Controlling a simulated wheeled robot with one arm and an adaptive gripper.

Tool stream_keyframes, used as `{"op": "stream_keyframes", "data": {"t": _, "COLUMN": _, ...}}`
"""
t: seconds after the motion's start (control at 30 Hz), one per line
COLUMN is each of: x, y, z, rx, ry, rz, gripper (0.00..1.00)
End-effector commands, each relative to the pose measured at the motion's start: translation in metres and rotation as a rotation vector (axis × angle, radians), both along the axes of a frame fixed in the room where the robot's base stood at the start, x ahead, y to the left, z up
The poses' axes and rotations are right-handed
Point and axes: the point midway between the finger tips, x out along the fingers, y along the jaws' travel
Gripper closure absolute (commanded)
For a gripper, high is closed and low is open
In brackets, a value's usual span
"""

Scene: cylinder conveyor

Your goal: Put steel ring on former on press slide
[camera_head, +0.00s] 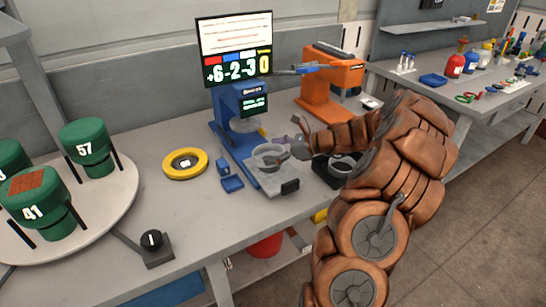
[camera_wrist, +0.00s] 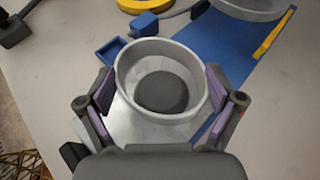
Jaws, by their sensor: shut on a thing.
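The steel ring (camera_head: 267,152) is a wide grey ring above or on the press slide (camera_head: 262,180), a pale metal plate in front of the blue press (camera_head: 228,140). My gripper (camera_head: 291,149) is shut on the ring. In the wrist view, the purple pads of my gripper (camera_wrist: 159,88) press the left and right sides of the ring (camera_wrist: 160,60). The dark domed former (camera_wrist: 162,93) shows inside the ring's opening. I cannot tell whether the ring's lower edge touches the slide (camera_wrist: 130,123); the gripper body hides the near part.
Left of the press lie a yellow ring (camera_head: 170,168) and a blue tray (camera_head: 231,184). A turntable (camera_head: 105,209) with green cylinders stands far left, beside a black knob (camera_head: 152,241). An orange machine (camera_head: 330,85) stands behind my arm. The front left bench is mostly clear.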

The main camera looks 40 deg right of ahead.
Motion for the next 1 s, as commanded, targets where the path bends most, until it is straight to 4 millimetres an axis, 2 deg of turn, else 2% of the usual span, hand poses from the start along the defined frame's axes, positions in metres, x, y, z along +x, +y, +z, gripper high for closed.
{"op": "stream_keyframes", "data": {"t": 0.2, "x": 0.000, "y": 0.000, "z": -0.022, "rx": 0.000, "ry": 0.000, "rz": -0.001, "gripper": 0.48}}
{"op": "stream_keyframes", "data": {"t": 0.63, "x": 0.000, "y": 0.000, "z": -0.028, "rx": -0.001, "ry": -0.001, "rz": -0.001, "gripper": 0.48}}
{"op": "stream_keyframes", "data": {"t": 0.67, "x": 0.000, "y": 0.000, "z": -0.028, "rx": -0.001, "ry": -0.001, "rz": -0.001, "gripper": 0.05}}
{"op": "stream_keyframes", "data": {"t": 0.73, "x": 0.000, "y": 0.000, "z": -0.028, "rx": -0.001, "ry": -0.001, "rz": -0.001, "gripper": 0.00}}
{"op": "stream_keyframes", "data": {"t": 1.0, "x": 0.000, "y": 0.000, "z": -0.028, "rx": -0.001, "ry": -0.001, "rz": -0.001, "gripper": 0.00}}
